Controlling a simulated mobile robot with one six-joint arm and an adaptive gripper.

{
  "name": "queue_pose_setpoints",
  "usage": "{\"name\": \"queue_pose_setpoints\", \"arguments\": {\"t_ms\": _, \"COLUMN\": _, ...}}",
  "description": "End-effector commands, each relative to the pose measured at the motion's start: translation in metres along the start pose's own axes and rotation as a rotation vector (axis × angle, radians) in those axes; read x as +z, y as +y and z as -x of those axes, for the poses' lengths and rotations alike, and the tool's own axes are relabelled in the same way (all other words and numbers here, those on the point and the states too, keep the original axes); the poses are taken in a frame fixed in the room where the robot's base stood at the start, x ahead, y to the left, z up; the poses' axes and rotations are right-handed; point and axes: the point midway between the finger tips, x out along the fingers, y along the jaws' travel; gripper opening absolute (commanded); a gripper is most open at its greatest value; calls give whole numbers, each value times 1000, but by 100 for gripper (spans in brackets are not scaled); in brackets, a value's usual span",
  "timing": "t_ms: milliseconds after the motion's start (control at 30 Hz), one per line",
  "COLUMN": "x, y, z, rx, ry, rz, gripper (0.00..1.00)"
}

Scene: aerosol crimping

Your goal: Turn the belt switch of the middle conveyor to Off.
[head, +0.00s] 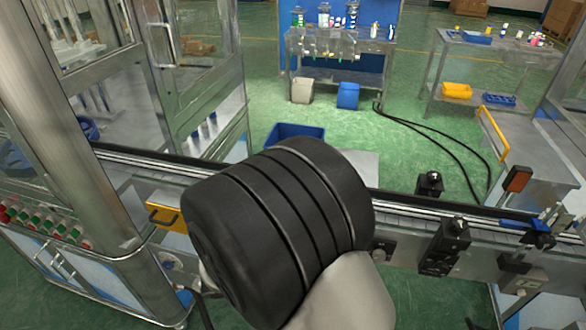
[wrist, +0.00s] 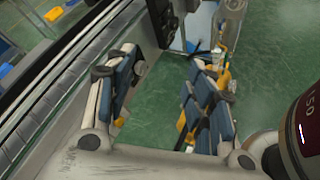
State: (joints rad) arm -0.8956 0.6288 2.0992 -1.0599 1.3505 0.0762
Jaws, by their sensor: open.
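The middle conveyor (head: 410,205) runs across the head view behind my arm, its dark belt between metal rails. In the wrist view the conveyor (wrist: 75,65) runs diagonally at the left. My gripper (wrist: 165,62) is open and empty, with its fingers wide apart over green floor beside the conveyor's side wall. No switch is clear between the fingers. In the head view my large black arm link hides the gripper.
Dark sensor boxes (head: 445,245) and an orange-faced device (head: 517,180) stick out from the conveyor at the right. A glazed metal machine frame (head: 65,130) with several push buttons (head: 45,222) stands at the left. A blue bin (head: 293,133) is behind the conveyor.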

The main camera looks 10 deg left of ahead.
Motion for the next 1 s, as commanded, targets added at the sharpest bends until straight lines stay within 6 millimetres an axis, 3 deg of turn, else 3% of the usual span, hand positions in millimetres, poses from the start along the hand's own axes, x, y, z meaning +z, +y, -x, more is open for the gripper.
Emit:
{"name": "queue_pose_setpoints", "arguments": {"t_ms": 33, "x": -25, "y": 4, "z": 13, "rx": 102, "ry": -26, "rz": 89, "gripper": 49}}
{"name": "queue_pose_setpoints", "arguments": {"t_ms": 167, "x": -89, "y": 8, "z": 46, "rx": 376, "ry": -80, "rz": 273, "gripper": 49}}
{"name": "queue_pose_setpoints", "arguments": {"t_ms": 300, "x": -155, "y": -8, "z": 85, "rx": 663, "ry": -117, "rz": 437, "gripper": 49}}
{"name": "queue_pose_setpoints", "arguments": {"t_ms": 433, "x": -202, "y": -32, "z": 111, "rx": 872, "ry": -132, "rz": 542, "gripper": 49}}
{"name": "queue_pose_setpoints", "arguments": {"t_ms": 533, "x": -224, "y": -48, "z": 123, "rx": 977, "ry": -136, "rz": 591, "gripper": 49}}
{"name": "queue_pose_setpoints", "arguments": {"t_ms": 700, "x": -240, "y": -57, "z": 129, "rx": 1049, "ry": -137, "rz": 622, "gripper": 49}}
{"name": "queue_pose_setpoints", "arguments": {"t_ms": 867, "x": -244, "y": -41, "z": 118, "rx": 1046, "ry": -138, "rz": 621, "gripper": 49}}
{"name": "queue_pose_setpoints", "arguments": {"t_ms": 1000, "x": -249, "y": -16, "z": 102, "rx": 1044, "ry": -137, "rz": 619, "gripper": 49}}
